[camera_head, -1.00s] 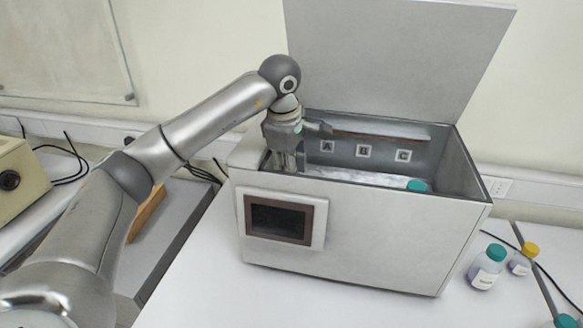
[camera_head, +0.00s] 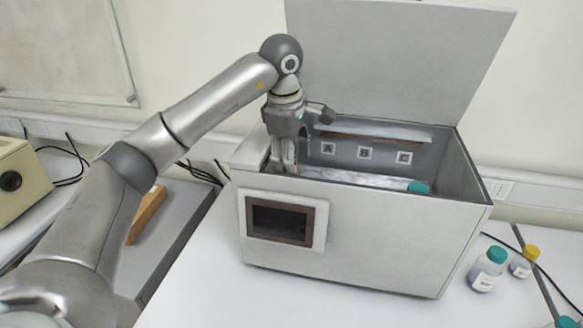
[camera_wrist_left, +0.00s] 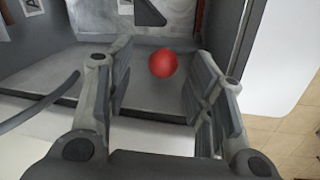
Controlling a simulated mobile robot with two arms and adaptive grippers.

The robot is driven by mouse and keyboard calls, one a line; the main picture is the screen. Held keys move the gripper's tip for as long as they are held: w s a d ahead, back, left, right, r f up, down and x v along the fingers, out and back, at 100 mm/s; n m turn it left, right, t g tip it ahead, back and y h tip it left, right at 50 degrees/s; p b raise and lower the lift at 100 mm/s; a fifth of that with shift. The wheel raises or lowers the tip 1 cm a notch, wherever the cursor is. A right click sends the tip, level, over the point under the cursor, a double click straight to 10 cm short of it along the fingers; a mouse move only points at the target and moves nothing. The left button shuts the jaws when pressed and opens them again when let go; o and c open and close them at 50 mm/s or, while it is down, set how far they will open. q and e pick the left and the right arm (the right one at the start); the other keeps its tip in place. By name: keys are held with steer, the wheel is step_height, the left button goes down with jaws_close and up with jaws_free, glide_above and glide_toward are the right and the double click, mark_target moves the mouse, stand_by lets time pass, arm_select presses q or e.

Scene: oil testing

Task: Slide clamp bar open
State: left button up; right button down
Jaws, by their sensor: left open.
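A grey box-shaped machine (camera_head: 365,232) stands on the white table with its lid (camera_head: 400,60) raised. My left gripper (camera_head: 285,165) points down into its left end, fingers partly hidden by the front wall. In the left wrist view a red ball knob (camera_wrist_left: 163,63) shows between the open fingers of my left gripper (camera_wrist_left: 160,85), which do not touch it; I take it to belong to the clamp bar. The bar itself cannot be told clearly. A bottle with a teal cap (camera_head: 418,187) lies inside the machine. My right gripper is not in view.
Labels A (camera_head: 328,149), B (camera_head: 364,153) and C (camera_head: 404,158) mark the inner back wall. A teal-capped bottle (camera_head: 487,270) and a yellow-capped bottle (camera_head: 522,262) stand to the machine's right. The machine's walls close in around the gripper.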

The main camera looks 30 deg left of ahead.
arm_select(q)
step_height(320, 180, up, 6)
steer(key=shift+r, duration=0.1)
stand_by(0.6)
